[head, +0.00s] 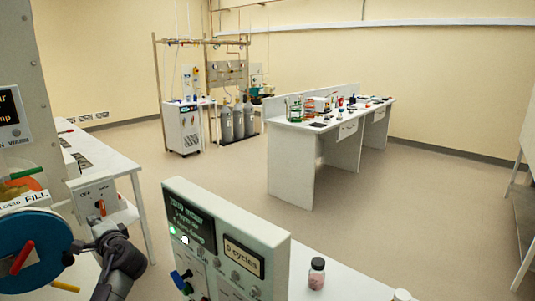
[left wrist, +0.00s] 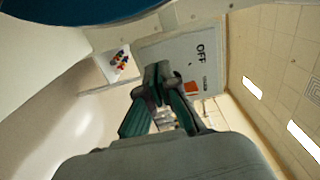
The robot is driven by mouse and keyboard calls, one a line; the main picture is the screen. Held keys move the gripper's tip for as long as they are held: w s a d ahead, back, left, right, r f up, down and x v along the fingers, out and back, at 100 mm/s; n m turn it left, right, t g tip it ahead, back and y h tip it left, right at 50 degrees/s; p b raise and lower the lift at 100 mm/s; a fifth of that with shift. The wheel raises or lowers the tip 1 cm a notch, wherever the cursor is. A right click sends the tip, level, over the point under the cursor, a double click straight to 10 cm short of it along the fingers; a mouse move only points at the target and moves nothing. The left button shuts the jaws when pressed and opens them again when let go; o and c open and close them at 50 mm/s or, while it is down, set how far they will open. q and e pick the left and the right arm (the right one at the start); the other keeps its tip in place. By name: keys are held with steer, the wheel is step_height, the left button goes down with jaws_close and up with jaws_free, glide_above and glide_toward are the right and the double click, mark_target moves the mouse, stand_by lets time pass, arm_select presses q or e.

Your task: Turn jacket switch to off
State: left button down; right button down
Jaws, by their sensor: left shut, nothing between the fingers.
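My left gripper (head: 101,228) is shut and empty, just below and in front of the handle. In the left wrist view the panel (left wrist: 170,50) carries the word OFF. The orange handle (left wrist: 191,87) shows just right of my shut fingertips (left wrist: 158,72), which cover part of the panel. I cannot tell whether they touch the handle. My right gripper is not in view.
A blue round port cover (head: 30,248) with a red handle is close left of my gripper. A control box with a "0 cycles" display (head: 243,256) stands right. Open floor (head: 215,165) lies behind.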

arm_select(q)
steer(key=p+v, duration=0.1)
steer(key=v, duration=0.4)
steer(key=shift+s+d+p, duration=0.15)
steer(key=shift+d+p, duration=0.05)
steer(key=shift+p, duration=0.15)
steer(key=shift+w+a+r+n+b, duration=0.1)
steer(key=shift+w+a+n+b, duration=0.7)
steer(key=shift+b, duration=0.9)
steer(key=shift+w+a+r+n+b, duration=0.1)
steer(key=shift+w+a+n+b, duration=0.3)
steer(key=shift+a+n+b, duration=1)
steer(key=shift+w+a+n+b, duration=0.3)
steer(key=shift+w+n+b, duration=0.4)
steer(key=shift+b, duration=1.35)
steer(key=shift+w+d+r, duration=0.1)
steer(key=shift+w+d, duration=0.25)
steer(key=shift+d, duration=0.05)
steer(key=shift+d+f+b, duration=0.1)
steer(key=shift+f+b, duration=0.25)
steer(key=shift+f, duration=0.05)
